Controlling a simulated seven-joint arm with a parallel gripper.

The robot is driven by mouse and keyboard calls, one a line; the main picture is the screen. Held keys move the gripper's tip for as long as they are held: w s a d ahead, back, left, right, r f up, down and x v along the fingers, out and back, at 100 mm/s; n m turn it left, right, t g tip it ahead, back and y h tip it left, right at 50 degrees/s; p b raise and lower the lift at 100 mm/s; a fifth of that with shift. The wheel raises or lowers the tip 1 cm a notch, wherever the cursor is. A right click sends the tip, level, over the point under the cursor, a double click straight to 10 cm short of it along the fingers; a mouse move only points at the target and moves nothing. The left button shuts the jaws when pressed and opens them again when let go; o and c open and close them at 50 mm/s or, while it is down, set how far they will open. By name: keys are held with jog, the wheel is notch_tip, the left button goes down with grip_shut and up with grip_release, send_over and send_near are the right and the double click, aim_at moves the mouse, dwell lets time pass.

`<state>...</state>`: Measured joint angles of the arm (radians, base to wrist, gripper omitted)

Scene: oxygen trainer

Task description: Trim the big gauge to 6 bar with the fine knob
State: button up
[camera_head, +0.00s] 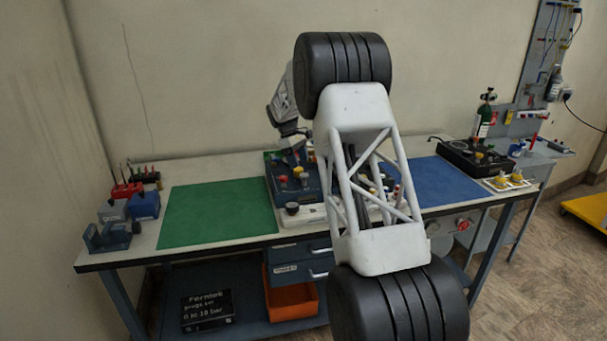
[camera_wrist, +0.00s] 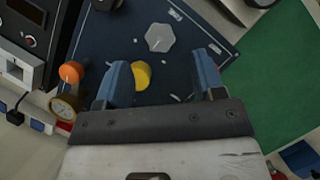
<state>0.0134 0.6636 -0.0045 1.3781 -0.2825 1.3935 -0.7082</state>
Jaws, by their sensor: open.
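The dark blue trainer panel (camera_head: 313,192) stands at the middle of the bench, partly hidden behind my arm. In the wrist view the panel (camera_wrist: 112,40) lies below my gripper (camera_wrist: 162,60), whose two blue fingers are apart with nothing held. A yellow knob (camera_wrist: 141,76) shows beside the left finger, within the span of the jaws. A grey many-sided knob (camera_wrist: 160,37) sits beyond the fingertips. An orange knob (camera_wrist: 70,72) is left of the jaws, near a small brass-rimmed gauge (camera_wrist: 63,107).
A green mat (camera_head: 215,215) lies left of the panel and a blue mat (camera_head: 440,180) right. Blue and grey blocks (camera_head: 142,205) stand at the left end. A black unit (camera_head: 475,157) with a green cylinder stands at the right back. Both mats look clear.

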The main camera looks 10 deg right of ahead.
aim_at(304, 175)
jog(key=shift+x, duration=2.95)
jog(key=shift+c, duration=0.2)
jog(key=c, duration=0.9)
jog(key=shift+m, duration=0.4)
jog(key=m+g+y, duration=0.1)
jog(key=m, duration=0.2)
jog(key=m+y, duration=0.2)
jog(key=m, duration=0.3)
jog(key=shift+w+d, duration=0.1)
